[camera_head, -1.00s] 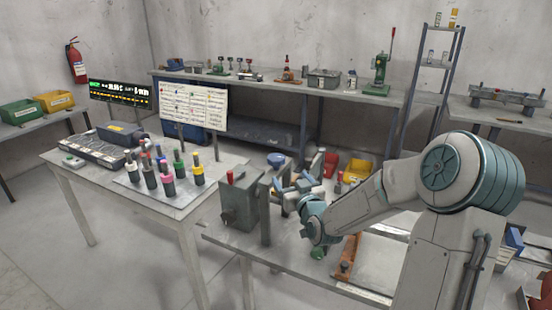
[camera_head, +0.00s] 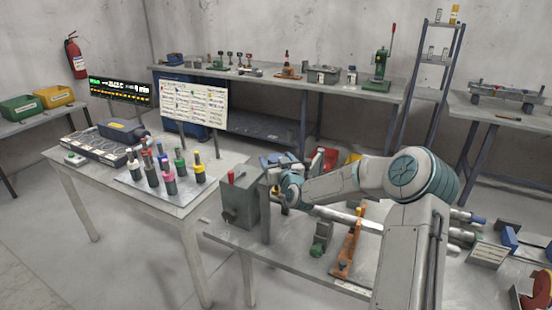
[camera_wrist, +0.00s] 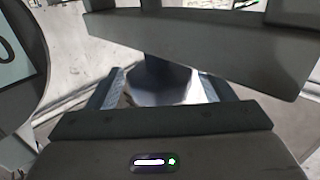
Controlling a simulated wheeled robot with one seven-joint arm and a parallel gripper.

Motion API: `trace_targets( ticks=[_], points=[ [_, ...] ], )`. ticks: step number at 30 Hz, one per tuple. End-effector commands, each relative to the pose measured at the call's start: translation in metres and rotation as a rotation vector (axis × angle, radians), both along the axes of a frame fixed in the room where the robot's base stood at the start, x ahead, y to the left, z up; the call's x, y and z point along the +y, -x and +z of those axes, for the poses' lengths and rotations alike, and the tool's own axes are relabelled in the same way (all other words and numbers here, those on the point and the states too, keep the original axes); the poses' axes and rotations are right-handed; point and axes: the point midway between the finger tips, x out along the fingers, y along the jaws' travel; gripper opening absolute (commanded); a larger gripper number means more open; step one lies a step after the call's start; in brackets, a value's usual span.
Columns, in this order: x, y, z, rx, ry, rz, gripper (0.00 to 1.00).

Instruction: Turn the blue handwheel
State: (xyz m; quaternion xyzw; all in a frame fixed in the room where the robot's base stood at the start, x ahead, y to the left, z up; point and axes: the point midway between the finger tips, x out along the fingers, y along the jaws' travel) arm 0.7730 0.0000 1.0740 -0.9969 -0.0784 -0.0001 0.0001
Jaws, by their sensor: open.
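My gripper (camera_head: 276,172) is at the grey gearbox-like housing (camera_head: 240,200) on the near bench, just past its right side in the head view. In the wrist view my gripper (camera_wrist: 160,82) is open, with one finger at each side of a dark blue-grey rounded part (camera_wrist: 160,92). I cannot tell whether this part is the blue handwheel or whether the fingers touch it. The handwheel is not clear in the head view, where my wrist and arm cover that area. A dark flat bar crosses the upper wrist view.
A pale dial-like disc (camera_wrist: 12,60) stands at the left of the wrist view. The red-topped housing and an upright plate are close to my gripper. An orange bracket (camera_head: 348,245) and a green block (camera_head: 321,238) stand on the bench.

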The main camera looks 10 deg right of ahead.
Motion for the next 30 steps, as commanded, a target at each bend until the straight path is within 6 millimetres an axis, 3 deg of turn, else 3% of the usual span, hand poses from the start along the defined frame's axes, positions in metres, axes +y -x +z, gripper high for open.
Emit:
trace_targets(
  ticks=[10, 15, 30],
  points=[
    [0.0003, -0.0029, -0.0002, 0.000, 0.000, 0.000, 0.72],
    [0.0002, -0.0028, -0.0001, 0.000, 0.000, 0.000, 0.31],
    [0.0025, -0.0024, -0.0031, -0.002, 0.002, -0.088, 0.31]
  ],
)
